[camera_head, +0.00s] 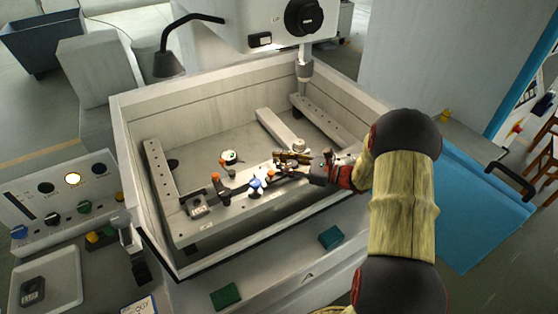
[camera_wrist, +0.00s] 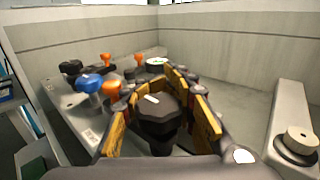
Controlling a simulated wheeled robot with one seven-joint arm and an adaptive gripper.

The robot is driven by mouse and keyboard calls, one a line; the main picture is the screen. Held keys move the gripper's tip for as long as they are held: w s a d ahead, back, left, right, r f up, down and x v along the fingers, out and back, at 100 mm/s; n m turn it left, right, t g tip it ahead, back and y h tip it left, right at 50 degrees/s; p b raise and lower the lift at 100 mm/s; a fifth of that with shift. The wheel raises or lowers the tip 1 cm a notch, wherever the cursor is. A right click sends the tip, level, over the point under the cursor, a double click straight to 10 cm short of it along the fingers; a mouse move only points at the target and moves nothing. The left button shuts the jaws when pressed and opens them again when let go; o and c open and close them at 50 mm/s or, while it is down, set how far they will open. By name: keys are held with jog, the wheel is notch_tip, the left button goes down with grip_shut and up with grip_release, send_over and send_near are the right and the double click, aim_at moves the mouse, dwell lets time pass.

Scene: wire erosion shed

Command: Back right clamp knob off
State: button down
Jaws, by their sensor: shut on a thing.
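My gripper (camera_head: 293,160) reaches into the machine tank from the right, low over the front of the clamping frame. In the wrist view its yellow-brown fingers (camera_wrist: 160,105) stand on either side of a black faceted knob (camera_wrist: 160,113) with a white mark on top, and they are shut on it. The knob is upright, with a dark stem below. I cannot tell whether it sits on a stud, as its lower end is hidden. A blue knob (camera_head: 256,184) stands left of the gripper; it also shows in the wrist view (camera_wrist: 90,83).
Orange-topped handles (camera_head: 216,177) and a round white-faced dial (camera_head: 232,157) stand near the gripper. A pale round knob (camera_wrist: 299,141) sits on a bar at right in the wrist view. Tank walls (camera_head: 205,80) surround the work, and the machine head (camera_head: 305,68) hangs above the back right.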

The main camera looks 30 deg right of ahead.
jog(key=c, duration=1.5)
grip_release()
jog(key=shift+o, duration=0.5)
